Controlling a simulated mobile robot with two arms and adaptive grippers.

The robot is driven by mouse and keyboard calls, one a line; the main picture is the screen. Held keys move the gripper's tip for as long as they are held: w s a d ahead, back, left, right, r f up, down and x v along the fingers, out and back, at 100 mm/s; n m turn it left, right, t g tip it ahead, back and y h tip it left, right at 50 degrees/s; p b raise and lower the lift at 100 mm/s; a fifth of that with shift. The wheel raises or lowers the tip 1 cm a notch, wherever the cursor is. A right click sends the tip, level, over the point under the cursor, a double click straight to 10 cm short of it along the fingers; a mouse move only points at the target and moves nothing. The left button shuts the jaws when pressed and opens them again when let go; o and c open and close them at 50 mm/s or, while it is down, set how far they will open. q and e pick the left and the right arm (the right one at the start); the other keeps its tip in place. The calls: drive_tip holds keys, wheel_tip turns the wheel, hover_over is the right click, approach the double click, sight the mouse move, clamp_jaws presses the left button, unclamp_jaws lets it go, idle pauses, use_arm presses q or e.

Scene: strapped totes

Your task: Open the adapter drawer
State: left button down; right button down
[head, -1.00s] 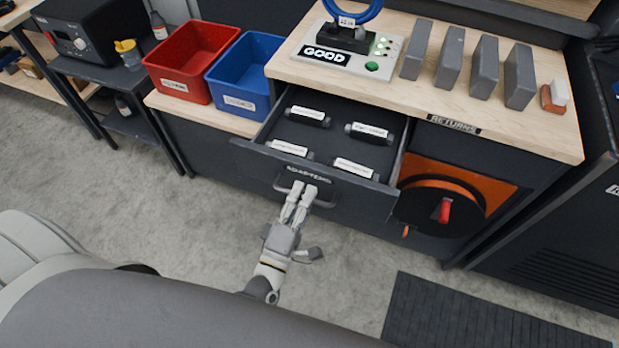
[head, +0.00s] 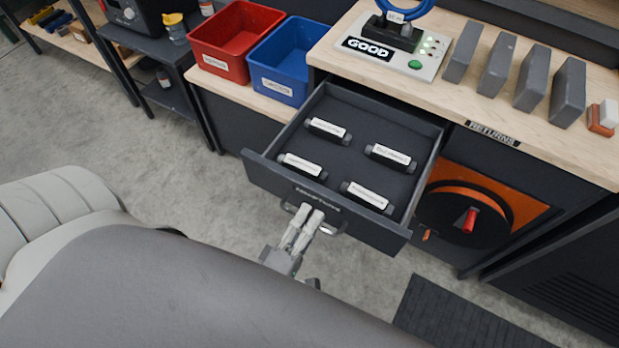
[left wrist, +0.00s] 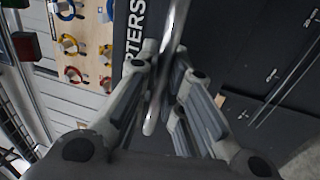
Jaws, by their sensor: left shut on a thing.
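The adapter drawer (head: 325,204) is a dark grey drawer under the wooden bench, pulled well out. Several black adapters with white labels, such as the front right one (head: 367,196), lie inside it. Its metal handle (head: 331,228) is on the front panel, below the label. My left gripper (head: 309,212) is shut on the handle at the drawer front. In the left wrist view the handle bar (left wrist: 165,80) runs between the fingers, in front of the drawer's lettering. The right gripper is in neither view.
A red bin (head: 222,67) and a blue bin (head: 268,84) stand on the lower bench at left. Several grey blocks and a tester marked GOOD (head: 418,64) are on the bench top (head: 455,104). An orange panel with a red-handled reel (head: 470,217) is right of the drawer.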

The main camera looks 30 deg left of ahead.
use_arm(q)
drive_tip(key=c, duration=1.5)
unclamp_jaws()
drive_tip(key=shift+c, duration=0.2)
drive_tip(key=s+f, duration=0.2)
drive_tip(key=s, duration=1)
drive_tip(key=shift+a+f, duration=0.15)
drive_tip(key=shift+a, duration=0.05)
drive_tip(key=shift+w, duration=0.1)
wheel_tip(320, 180, down, 26)
drive_tip(key=m+g+h, duration=0.2)
drive_tip(key=m+g, duration=0.7)
drive_tip(key=m, duration=0.4)
drive_tip(key=s+a+f+m+g+y, duration=0.1)
drive_tip(key=s+a+f+m+g, duration=0.2)
drive_tip(key=s+f+g, duration=0.2)
drive_tip(key=s+a+f+m+g+y, duration=0.1)
drive_tip(key=s+a+f+m+g, duration=0.3)
drive_tip(key=s+f, duration=0.4)
wheel_tip(320, 180, down, 3)
drive_tip(key=shift+a+r+g+y, duration=0.1)
drive_tip(key=shift+a+g+y, duration=0.25)
drive_tip(key=shift+g, duration=0.25)
